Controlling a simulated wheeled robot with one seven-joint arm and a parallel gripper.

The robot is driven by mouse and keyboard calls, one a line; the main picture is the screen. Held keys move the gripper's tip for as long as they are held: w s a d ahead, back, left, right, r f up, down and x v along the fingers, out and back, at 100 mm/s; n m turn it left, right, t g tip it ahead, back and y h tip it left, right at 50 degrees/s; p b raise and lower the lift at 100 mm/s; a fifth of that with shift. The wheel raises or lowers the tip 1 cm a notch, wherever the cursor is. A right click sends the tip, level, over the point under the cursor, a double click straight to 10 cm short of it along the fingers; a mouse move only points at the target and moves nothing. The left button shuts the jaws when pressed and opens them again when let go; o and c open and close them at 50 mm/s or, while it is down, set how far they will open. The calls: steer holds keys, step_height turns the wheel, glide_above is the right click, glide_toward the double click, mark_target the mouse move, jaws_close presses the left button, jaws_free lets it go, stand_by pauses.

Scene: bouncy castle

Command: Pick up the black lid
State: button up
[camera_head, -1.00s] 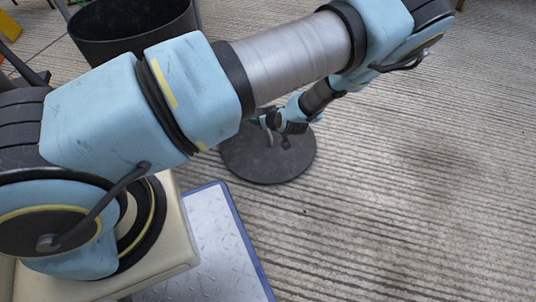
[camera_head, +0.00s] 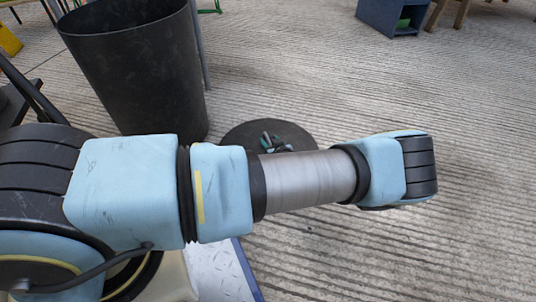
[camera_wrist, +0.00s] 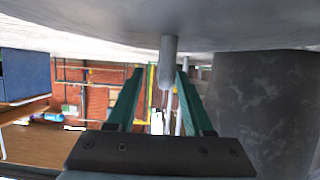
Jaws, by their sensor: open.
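The round black lid (camera_head: 240,133) lies on the ribbed floor in the head view, past my forearm, which hides its near edge. In the wrist view, which is upside down, the lid is the grey surface (camera_wrist: 75,37) across the top. Its peg-like knob (camera_wrist: 168,62) points down from it in the picture. My gripper (camera_wrist: 160,74) is open, with green fingers pointing at the lid. The knob shows between the fingertips, closer to the right one. I cannot tell whether it touches. My gripper is small and partly hidden in the head view (camera_head: 272,142).
A tall black bin (camera_head: 140,75) stands just left of the lid and fills the right side of the wrist view (camera_wrist: 265,100). A blue box (camera_head: 392,14) is at the back right. The floor right of the lid is clear.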

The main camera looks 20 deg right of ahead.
mark_target(266, 136)
steer(key=b+x, duration=0.1)
steer(key=x, duration=0.3)
steer(key=shift+w+a+b, duration=0.1)
steer(key=shift+w+b, duration=0.1)
steer(key=shift+b, duration=0.15)
steer(key=shift+c, duration=0.3)
jaws_close()
stand_by(0.8)
